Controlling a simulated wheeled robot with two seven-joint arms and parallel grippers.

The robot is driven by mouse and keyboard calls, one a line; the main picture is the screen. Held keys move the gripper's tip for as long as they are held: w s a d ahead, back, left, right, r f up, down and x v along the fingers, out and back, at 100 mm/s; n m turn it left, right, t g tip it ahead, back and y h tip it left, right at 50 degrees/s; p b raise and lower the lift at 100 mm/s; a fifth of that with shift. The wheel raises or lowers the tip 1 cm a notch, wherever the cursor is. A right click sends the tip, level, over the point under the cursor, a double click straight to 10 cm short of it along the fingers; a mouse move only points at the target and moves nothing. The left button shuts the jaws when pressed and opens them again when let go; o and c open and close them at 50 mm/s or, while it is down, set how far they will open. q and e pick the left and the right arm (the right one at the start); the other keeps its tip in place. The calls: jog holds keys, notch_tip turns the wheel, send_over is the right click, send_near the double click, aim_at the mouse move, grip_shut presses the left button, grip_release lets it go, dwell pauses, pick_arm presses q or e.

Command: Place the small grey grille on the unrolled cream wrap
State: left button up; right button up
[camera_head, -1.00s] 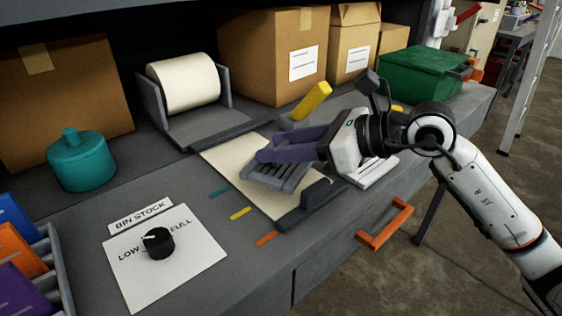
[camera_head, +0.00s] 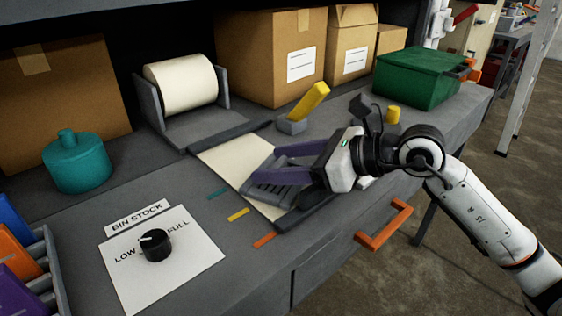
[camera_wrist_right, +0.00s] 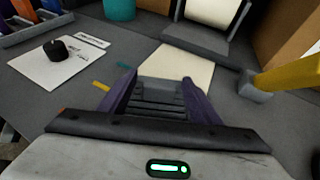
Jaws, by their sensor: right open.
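The small grey slatted grille (camera_head: 276,189) lies on the near part of the unrolled cream wrap (camera_head: 232,164). In the right wrist view the grille (camera_wrist_right: 158,101) sits between my fingers, with the wrap (camera_wrist_right: 178,63) showing beyond it. My right gripper (camera_head: 267,165) is open, its two purple fingers spread on either side of the grille; the wrist view shows the gripper (camera_wrist_right: 160,82) from behind. Whether a finger still touches the grille I cannot tell. The grille's near end is partly hidden by the gripper. My left gripper is not in view.
The wrap's roll (camera_head: 181,83) stands in a grey holder behind. A yellow-handled tool (camera_head: 309,101) is close behind my gripper. A teal canister (camera_head: 76,162), a dial on a white plate (camera_head: 155,245) and coloured bins (camera_head: 18,250) are left. A green box (camera_head: 417,77) is back right.

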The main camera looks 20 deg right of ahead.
jog(key=shift+r, duration=0.15)
jog(key=shift+s+d, duration=0.1)
jog(key=shift+d, duration=0.1)
jog(key=b+v, duration=0.2)
jog(key=v, duration=0.8)
jog(key=shift+b+v, duration=0.4)
jog(key=shift+v, duration=0.4)
